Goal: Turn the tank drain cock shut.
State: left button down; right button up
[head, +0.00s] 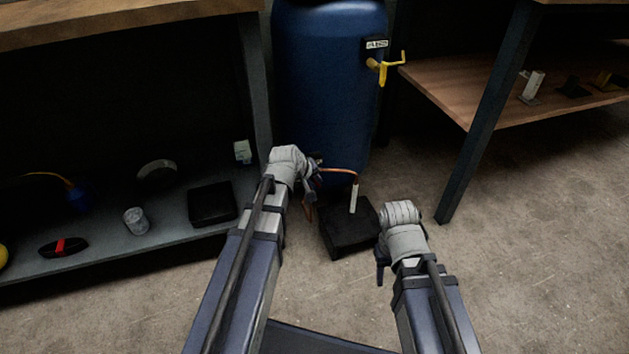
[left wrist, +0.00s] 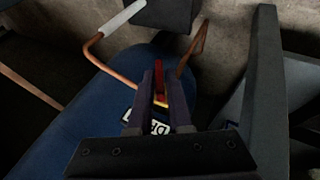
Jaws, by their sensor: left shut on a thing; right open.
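The blue tank (head: 325,90) stands upright at the back centre. My left gripper (head: 312,182) is low at the tank's front; in the left wrist view its fingers (left wrist: 159,92) are shut on a red drain cock lever (left wrist: 159,75). Much of the cock's body is hidden behind my wrist and fingers. A copper pipe (head: 340,170) runs out to the right and bends down to a white end (head: 353,198). A partly covered white label (left wrist: 160,127) is on the tank beside the fingers. My right gripper (head: 381,268) is open and empty, low at the right, apart from the tank.
A black square block (head: 348,238) lies on the floor below the pipe's white end. A yellow handle (head: 384,68) sticks out from the tank's upper right. A shelf (head: 110,250) with several items is at left, a wooden shelf (head: 455,85) at right. The floor at right is clear.

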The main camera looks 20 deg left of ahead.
pick_arm(q)
jog(key=shift+w+d+r+g+y+p, duration=0.15)
jog(key=shift+g+y+p, duration=0.15)
jog(key=shift+p, duration=0.2)
jog(key=shift+m+g+y+p, duration=0.3)
jog(key=shift+g+y+p, duration=0.1)
jog(key=shift+y, duration=0.2)
jog(key=shift+g+y+p, duration=0.3)
jog(key=shift+g+y, duration=0.2)
jog(key=shift+y, duration=0.2)
jog(key=shift+m+g+y, duration=0.3)
jog(key=shift+g+y, duration=0.2)
jog(key=c, duration=0.9)
grip_release()
